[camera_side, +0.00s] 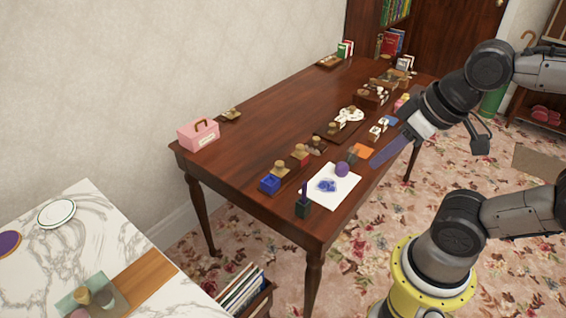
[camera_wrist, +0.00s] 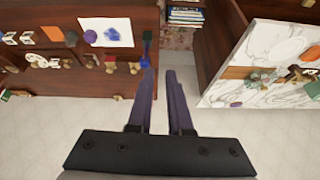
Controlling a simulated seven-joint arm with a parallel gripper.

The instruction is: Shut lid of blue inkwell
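The blue inkwell (camera_side: 269,185) is a small blue block near the table's front left edge in the side view. It has a darker top, and a brass-coloured piece (camera_side: 281,169) is just behind it. I cannot tell whether that piece is its lid or how far the lid stands open. In the wrist view the inkwell (camera_wrist: 144,62) is small and partly hidden by the left finger's tip. My gripper (camera_side: 379,159) is over the table's right side, away from the inkwell. Its two long purple-blue fingers (camera_wrist: 162,73) are apart, with nothing between them.
A dark green bottle-like item (camera_side: 303,207) stands beside white paper (camera_side: 342,193) with blue blots. A pink box (camera_side: 198,135) sits at the left edge. The wood (camera_side: 232,165) left of the inkwell is clear.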

